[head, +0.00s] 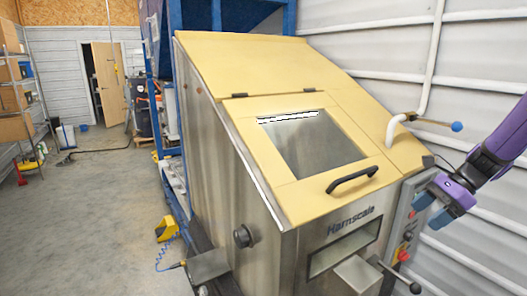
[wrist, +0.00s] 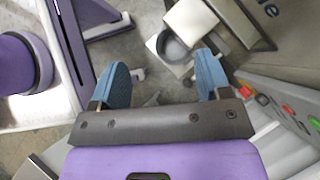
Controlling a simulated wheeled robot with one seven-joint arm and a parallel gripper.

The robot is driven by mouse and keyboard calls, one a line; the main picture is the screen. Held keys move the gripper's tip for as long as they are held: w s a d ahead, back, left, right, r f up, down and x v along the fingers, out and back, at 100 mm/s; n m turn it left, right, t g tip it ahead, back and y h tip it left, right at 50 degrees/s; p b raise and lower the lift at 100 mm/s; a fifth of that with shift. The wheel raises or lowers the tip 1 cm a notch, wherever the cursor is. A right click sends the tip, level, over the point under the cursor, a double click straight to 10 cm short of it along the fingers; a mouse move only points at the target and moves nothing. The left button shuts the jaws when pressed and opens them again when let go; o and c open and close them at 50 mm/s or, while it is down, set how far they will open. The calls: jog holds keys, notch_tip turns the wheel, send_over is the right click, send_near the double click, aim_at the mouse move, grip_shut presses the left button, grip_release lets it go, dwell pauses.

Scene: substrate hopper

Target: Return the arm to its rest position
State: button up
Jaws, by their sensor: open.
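My purple arm reaches in from the right edge of the head view. My gripper (head: 430,209) has blue fingers and hangs in the air to the right of the hopper's front, near the control panel (head: 405,232). In the wrist view my gripper (wrist: 162,76) has its two blue fingers wide apart with nothing between them. The steel hopper (head: 215,165) has a yellow sloped top and a hatch with a window and black handle (head: 352,180). The hatch lies shut. The panel's buttons (wrist: 288,109) also show at the right of the wrist view.
A white pipe (head: 428,75) and a blue-ended lever (head: 456,126) are by the ribbed wall behind the arm. A black-knobbed lever (head: 414,287) sticks out at the hopper's lower front. A yellow pedal (head: 166,230) lies on the floor at left, where the floor is mostly clear.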

jog(key=s+a+r+n+t+h, duration=0.2)
jog(key=s+a+r+n+h, duration=0.2)
jog(key=s+r+n, duration=0.4)
jog(key=s+a+r+n+t+h, duration=0.2)
jog(key=s+a+r+n+h, duration=0.2)
jog(key=s+a+r+n, duration=0.3)
jog(key=s+r+n, duration=0.1)
jog(key=s+n, duration=0.3)
jog(key=s, duration=0.3)
jog(key=shift+s+t, duration=0.25)
jog(key=shift+t, duration=0.05)
dwell(1.0)
